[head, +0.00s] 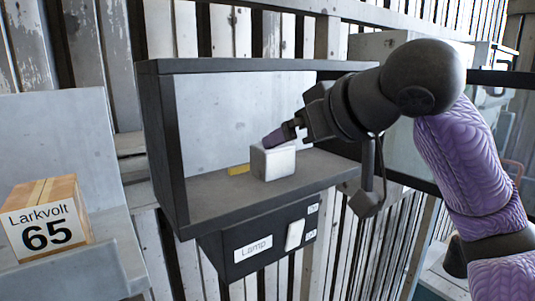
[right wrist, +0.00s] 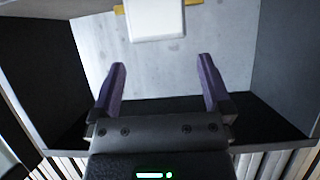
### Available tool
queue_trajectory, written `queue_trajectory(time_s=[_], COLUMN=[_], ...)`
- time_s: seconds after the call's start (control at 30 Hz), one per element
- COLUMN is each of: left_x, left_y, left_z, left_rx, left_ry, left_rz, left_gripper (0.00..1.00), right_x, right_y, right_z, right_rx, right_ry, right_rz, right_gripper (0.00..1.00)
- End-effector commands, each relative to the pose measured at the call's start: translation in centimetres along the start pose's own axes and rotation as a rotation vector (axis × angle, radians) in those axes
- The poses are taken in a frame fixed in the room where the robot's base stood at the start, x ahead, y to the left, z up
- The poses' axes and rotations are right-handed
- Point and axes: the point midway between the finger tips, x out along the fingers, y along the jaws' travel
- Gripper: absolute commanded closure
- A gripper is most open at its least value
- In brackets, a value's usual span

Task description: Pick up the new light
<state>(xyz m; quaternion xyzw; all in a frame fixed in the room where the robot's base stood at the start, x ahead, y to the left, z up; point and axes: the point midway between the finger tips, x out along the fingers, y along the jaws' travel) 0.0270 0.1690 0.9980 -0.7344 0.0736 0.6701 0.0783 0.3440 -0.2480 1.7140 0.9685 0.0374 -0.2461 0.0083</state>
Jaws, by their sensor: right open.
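A white block-shaped light (head: 273,161) sits on the floor of an open dark-framed housing (head: 163,150). In the right wrist view the white block (right wrist: 155,18) is at the top edge, ahead of the fingertips and partly cut off. My right gripper (head: 277,137) reaches into the housing from the right, close to the block. Its purple fingers are spread with nothing between them, as the right wrist view (right wrist: 161,68) shows. No word on the block marks it as new. My left gripper is not in view.
A yellow strip (head: 238,170) lies behind the block. Below the housing is a panel marked "Lamp" (head: 253,249) with a white switch (head: 295,235). A cardboard box marked "Larkvolt 65" (head: 46,218) stands on a grey shelf (head: 75,268) at left. The housing's side walls flank the gripper.

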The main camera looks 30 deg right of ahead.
Motion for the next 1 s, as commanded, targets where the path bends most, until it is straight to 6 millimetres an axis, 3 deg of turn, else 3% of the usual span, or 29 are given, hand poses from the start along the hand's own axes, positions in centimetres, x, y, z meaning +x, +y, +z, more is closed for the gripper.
queue_trajectory(time_s=[0.33,0.6,0.93,1.0], left_x=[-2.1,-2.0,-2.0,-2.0], left_y=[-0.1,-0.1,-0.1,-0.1], left_z=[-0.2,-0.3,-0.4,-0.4], left_rx=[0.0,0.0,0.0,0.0], left_ry=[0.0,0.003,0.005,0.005], left_rz=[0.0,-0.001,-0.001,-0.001], left_gripper=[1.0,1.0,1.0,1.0], right_x=[6.0,6.7,6.7,6.7], right_y=[0.2,0.2,0.2,0.2], right_z=[0.1,0.3,0.3,0.3], right_rx=[0.0,-0.002,-0.002,-0.002], right_ry=[-0.003,0.001,0.001,0.001], right_rz=[-0.002,0.0,0.0,0.0], right_gripper=[0.0,0.0,0.7,0.76])
